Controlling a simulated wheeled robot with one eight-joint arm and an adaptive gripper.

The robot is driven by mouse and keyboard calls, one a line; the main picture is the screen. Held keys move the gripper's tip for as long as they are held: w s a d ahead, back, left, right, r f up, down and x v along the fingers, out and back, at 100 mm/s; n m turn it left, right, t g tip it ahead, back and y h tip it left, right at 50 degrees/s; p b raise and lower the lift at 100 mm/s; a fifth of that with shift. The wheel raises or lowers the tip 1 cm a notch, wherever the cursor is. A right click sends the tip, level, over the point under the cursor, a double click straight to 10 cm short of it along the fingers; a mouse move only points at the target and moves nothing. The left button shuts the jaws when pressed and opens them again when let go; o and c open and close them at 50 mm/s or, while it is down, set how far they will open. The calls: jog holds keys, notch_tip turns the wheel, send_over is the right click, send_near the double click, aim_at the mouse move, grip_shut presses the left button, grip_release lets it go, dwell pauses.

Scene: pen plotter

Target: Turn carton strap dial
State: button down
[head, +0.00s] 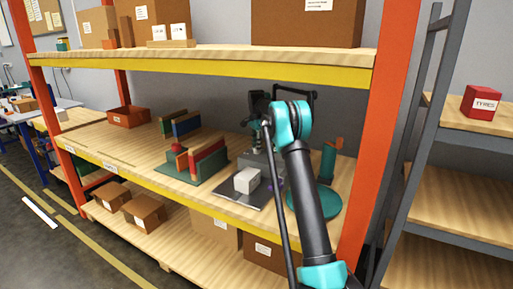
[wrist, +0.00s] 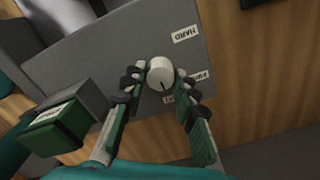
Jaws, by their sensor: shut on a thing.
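In the wrist view, a round white dial (wrist: 160,74) with a dark pointer line sits on the face of a grey box (wrist: 100,52). My gripper (wrist: 160,77) has one finger on each side of the dial and is shut on it. A label reading HARD (wrist: 185,34) is on the box face near the dial. Two more labels beside the dial are partly covered by my right finger. The pointer line points down in the picture, toward the lower label. In the head view my arm hides the dial.
A green block with a label (wrist: 60,134) stands close to my left finger. In the head view, a white carton (head: 247,180) sits on a dark plate on the shelf (head: 100,140). A teal round base (head: 328,203) stands beside my arm. An orange upright (head: 384,130) is to the right.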

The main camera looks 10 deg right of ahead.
dwell(0.3)
jog(key=c, duration=1.2)
grip_release()
notch_tip(320, 180, up, 12)
